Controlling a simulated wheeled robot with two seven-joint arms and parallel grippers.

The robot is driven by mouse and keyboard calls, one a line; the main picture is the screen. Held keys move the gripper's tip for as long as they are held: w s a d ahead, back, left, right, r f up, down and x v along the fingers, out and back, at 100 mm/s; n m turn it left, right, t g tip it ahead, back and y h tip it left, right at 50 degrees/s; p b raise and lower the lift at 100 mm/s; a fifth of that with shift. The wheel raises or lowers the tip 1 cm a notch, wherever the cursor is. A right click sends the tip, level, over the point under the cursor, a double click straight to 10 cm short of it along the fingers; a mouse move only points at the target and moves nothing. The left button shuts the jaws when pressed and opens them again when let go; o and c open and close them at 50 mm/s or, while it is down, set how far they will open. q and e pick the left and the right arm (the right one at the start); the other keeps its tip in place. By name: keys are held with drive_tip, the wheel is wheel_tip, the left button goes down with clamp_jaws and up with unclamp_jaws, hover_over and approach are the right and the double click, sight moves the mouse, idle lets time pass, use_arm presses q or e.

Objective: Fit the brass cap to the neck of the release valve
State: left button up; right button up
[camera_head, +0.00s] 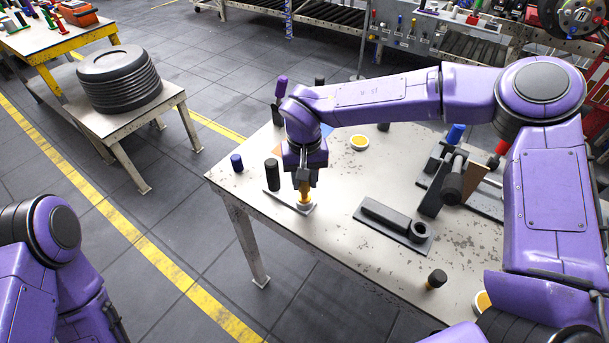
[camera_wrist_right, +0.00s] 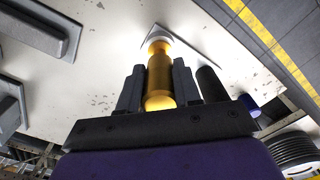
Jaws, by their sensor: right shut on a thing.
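My right gripper (camera_head: 303,178) points down over the near left part of the table and is shut on the brass cap (camera_head: 304,193). In the right wrist view the cap (camera_wrist_right: 160,75) is a gold, stepped cylinder between the two dark fingers (camera_wrist_right: 158,82). Its far end meets a pale round piece (camera_wrist_right: 158,39), apparently the valve neck, on a light plate (camera_wrist_right: 195,42). I cannot tell whether the cap is fully seated. A black cylinder (camera_head: 272,174) stands on the same plate, beside the gripper. My left gripper is out of view.
A blue cylinder (camera_head: 237,163) stands left of the plate. A dark block with a ring (camera_head: 395,222) lies to the right, and a small dark knob (camera_head: 437,278) stands at the front. A side table bears stacked black discs (camera_head: 119,80).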

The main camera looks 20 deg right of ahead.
drive_tip(key=shift+f, duration=1.4)
drive_tip(key=o, duration=1.1)
drive_tip(key=shift+o, duration=0.2)
wheel_tip(320, 180, up, 10)
drive_tip(key=shift+r+b, duration=0.25)
drive_tip(key=shift+b, duration=0.8)
